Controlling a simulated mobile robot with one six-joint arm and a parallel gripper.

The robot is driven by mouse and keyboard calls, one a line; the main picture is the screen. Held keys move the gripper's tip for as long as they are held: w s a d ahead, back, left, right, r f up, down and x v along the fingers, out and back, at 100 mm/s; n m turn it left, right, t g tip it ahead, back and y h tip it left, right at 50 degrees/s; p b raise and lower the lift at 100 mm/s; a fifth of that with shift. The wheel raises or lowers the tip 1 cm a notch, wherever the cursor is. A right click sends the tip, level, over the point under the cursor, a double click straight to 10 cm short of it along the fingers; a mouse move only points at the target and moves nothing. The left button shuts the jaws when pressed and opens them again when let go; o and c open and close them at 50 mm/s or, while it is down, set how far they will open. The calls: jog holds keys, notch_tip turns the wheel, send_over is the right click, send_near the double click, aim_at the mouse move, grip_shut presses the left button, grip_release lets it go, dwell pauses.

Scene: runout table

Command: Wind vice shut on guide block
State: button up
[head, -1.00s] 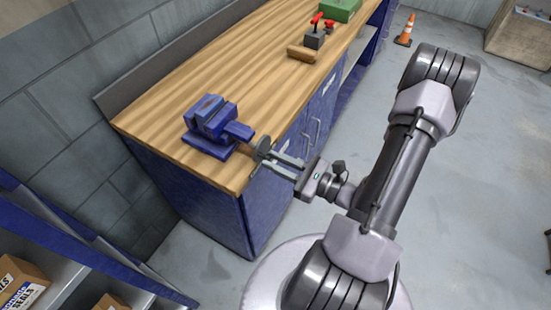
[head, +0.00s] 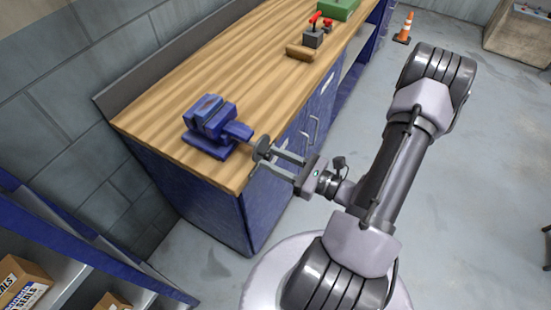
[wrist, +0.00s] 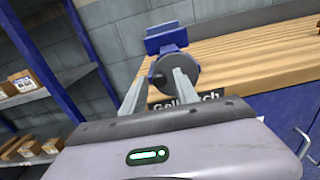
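The blue vice (head: 212,122) stands on the near left end of the wooden bench, and its screw end points towards my gripper. A grey round handwheel (head: 262,150) sits at that end; it also shows in the wrist view (wrist: 182,72). My gripper (head: 271,160) is at the wheel over the bench's front edge. Its two fingers (wrist: 160,77) are well apart. In the wrist view the right finger overlaps the wheel and the left one reaches its left edge; I cannot tell whether they touch it.
The bench top (head: 230,75) is clear between the vice and a wooden bar (head: 300,52). A red-handled clamp (head: 314,36) and a green box (head: 338,8) stand further back. Shelves with cartons (head: 25,283) are at lower left. An orange cone (head: 404,28) stands on the floor.

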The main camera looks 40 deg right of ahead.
jog(key=n+b, duration=0.2)
jog(key=f+n+b, duration=0.1)
jog(key=n+b, duration=0.1)
jog(key=shift+f+b, duration=0.15)
jog(key=shift+b, duration=0.25)
jog(key=n+b, duration=0.1)
jog(key=n, duration=0.6)
jog(key=r+n+b, duration=0.1)
jog(key=n+b, duration=0.1)
jog(key=n, duration=0.5)
jog(key=n+b, duration=0.1)
jog(key=n, duration=0.6)
jog(key=shift+r+b, duration=0.15)
jog(key=shift+b, duration=0.15)
